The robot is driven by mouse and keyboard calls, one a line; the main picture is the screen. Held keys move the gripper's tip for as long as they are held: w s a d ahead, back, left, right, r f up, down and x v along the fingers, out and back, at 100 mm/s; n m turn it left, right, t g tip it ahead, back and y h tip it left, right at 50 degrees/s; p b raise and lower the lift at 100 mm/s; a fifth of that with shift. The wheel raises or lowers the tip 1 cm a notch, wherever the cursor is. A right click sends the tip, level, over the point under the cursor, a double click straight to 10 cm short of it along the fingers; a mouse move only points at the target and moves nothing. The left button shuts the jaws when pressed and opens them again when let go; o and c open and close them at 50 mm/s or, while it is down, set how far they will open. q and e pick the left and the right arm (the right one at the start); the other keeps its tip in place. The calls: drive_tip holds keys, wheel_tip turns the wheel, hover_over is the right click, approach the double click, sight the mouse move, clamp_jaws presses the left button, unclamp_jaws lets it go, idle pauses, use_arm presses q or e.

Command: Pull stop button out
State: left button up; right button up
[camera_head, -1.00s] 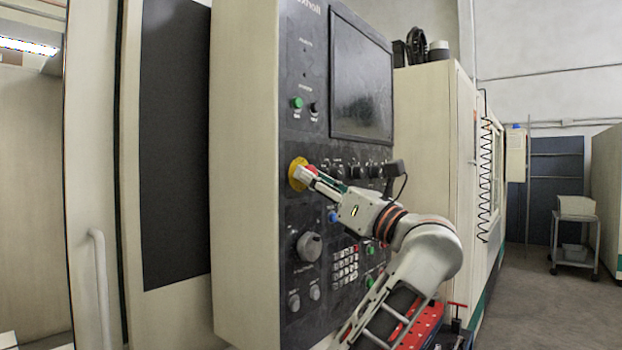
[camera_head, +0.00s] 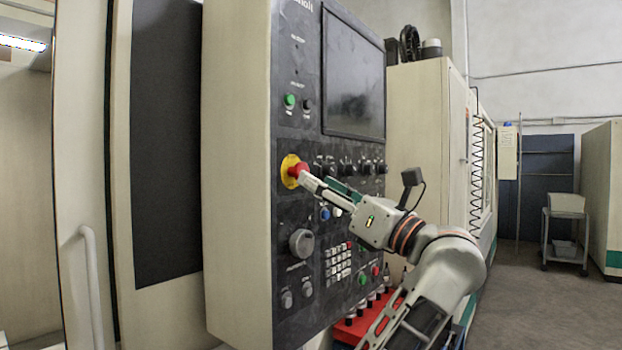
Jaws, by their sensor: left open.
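The stop button (camera_head: 298,170) is a red knob on a yellow round base (camera_head: 287,168), on the dark control panel (camera_head: 292,137) of the machine. It stands out from the panel and most of its red side shows. My left gripper (camera_head: 312,183) is open, with its fingertips just to the lower right of the red knob. No clear grip on the knob shows; whether a fingertip still touches it I cannot tell. My right gripper is not in view.
A row of dark knobs (camera_head: 348,168) runs right of the button, under the screen (camera_head: 353,80). A large grey dial (camera_head: 301,243) and a keypad (camera_head: 338,263) sit lower. A red tray (camera_head: 346,330) stands below my arm. Open floor lies at right.

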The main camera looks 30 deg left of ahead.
use_arm(q)
drive_tip(key=v, duration=0.8)
